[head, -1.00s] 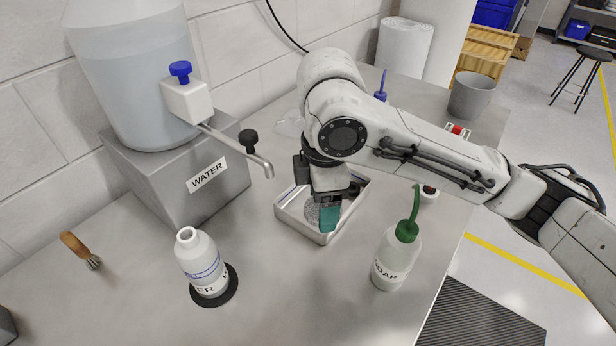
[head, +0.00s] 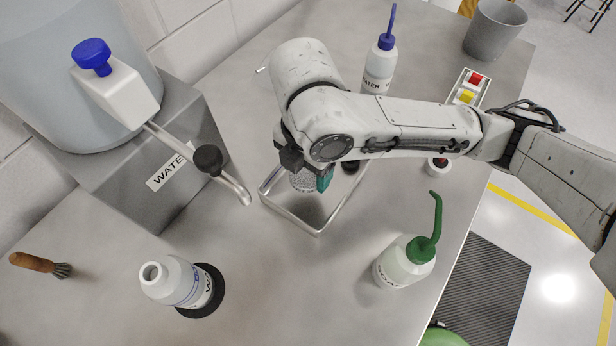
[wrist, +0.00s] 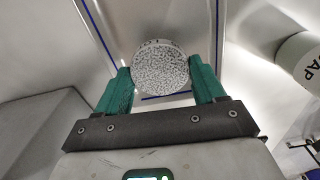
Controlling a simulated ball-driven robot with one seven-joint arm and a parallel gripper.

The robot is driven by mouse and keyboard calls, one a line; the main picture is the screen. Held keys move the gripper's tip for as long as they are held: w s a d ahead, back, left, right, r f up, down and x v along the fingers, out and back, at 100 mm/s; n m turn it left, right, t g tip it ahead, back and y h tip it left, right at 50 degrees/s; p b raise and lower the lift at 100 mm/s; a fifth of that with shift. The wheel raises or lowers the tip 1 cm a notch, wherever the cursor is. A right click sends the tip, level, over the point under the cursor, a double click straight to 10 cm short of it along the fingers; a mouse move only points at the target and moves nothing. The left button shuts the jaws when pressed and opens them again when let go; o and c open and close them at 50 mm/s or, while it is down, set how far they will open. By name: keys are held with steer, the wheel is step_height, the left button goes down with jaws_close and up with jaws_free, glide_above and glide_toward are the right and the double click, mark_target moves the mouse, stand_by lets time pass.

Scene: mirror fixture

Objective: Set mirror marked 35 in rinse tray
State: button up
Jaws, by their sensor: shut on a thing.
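The rinse tray (head: 318,214) is a shallow rectangular metal tray in the middle of the bench in the head view. My gripper (head: 309,182) is over its back part, with teal fingers pointing down. It is shut on a round, speckled grey mirror (head: 303,180). In the wrist view the mirror (wrist: 160,70) sits between the two teal fingers, its speckled face toward the camera. Small dark marks show on its rim, too small to read, so I cannot confirm 35. I cannot tell whether the mirror touches the tray floor. My arm hides the tray's back edge.
A water tank with a spout (head: 232,187) stands left of the tray. A white bottle (head: 180,281) on a black disc is front left, beside a brush (head: 40,264). A soap bottle (head: 402,264) is front right. A blue-capped bottle (head: 379,68) and button box (head: 467,90) stand behind.

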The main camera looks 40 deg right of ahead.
mark_target(307, 182)
steer(key=shift+f, duration=2.35)
steer(key=shift+f, duration=0.1)
steer(key=shift+f, duration=0.15)
steer(key=o, duration=1.1)
steer(key=shift+o, duration=0.2)
step_height(307, 182, up, 12)
steer(key=shift+r+p, duration=0.25)
steer(key=shift+p, duration=0.4)
